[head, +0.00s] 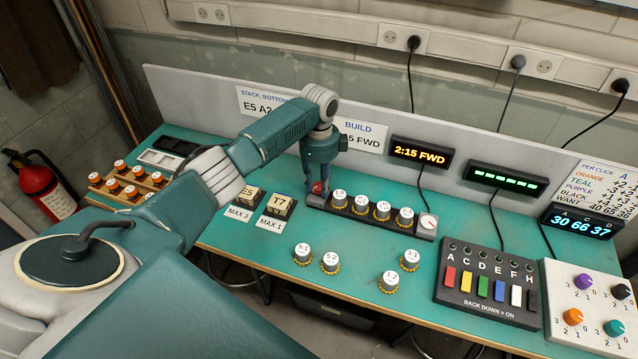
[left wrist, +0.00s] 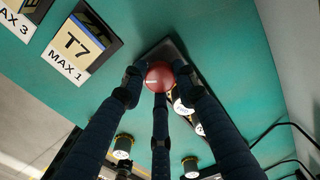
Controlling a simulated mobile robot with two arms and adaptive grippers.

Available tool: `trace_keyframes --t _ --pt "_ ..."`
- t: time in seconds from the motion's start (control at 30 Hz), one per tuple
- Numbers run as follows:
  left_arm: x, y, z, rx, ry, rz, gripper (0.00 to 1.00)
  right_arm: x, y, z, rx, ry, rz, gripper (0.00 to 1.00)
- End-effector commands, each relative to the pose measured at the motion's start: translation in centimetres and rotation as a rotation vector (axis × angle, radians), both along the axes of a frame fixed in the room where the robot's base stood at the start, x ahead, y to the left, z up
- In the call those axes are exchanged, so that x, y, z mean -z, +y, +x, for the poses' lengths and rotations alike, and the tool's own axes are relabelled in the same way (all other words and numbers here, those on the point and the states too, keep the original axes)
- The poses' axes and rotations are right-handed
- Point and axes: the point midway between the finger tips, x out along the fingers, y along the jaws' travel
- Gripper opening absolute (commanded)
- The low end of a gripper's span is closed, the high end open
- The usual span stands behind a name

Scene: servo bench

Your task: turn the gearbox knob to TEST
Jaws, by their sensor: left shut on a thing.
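A red round knob (head: 317,188) sits at the left end of the dark gearbox rail (head: 425,235), which also carries several gears with pale tops and a round dial at its right end. My left gripper (head: 319,184) points down over this end of the rail. In the left wrist view its fingers close around the red knob (left wrist: 159,76) and touch it. The fingers hide part of the knob, and no TEST mark or pointer can be read. My right gripper is in neither view.
Loose gears (head: 330,262) stand on the teal bench in front of the rail. Blocks E5 (head: 246,195) and T7 (head: 279,204) are just left. A switch box (head: 487,283) and a knob panel (head: 596,300) are at the right. Small displays (head: 420,153) stand behind.

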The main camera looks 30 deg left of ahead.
Motion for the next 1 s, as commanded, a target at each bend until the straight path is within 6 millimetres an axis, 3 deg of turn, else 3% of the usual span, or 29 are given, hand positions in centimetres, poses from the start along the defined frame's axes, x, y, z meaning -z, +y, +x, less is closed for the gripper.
trace_keyframes --t 0.5,1.0 --pt "-0.29 0.11 0.28 0.384 -0.009 0.001 0.03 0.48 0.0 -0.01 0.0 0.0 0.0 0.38" --pt "-0.36 0.14 0.32 0.486 -0.01 0.003 0.03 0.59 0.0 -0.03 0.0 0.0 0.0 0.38"
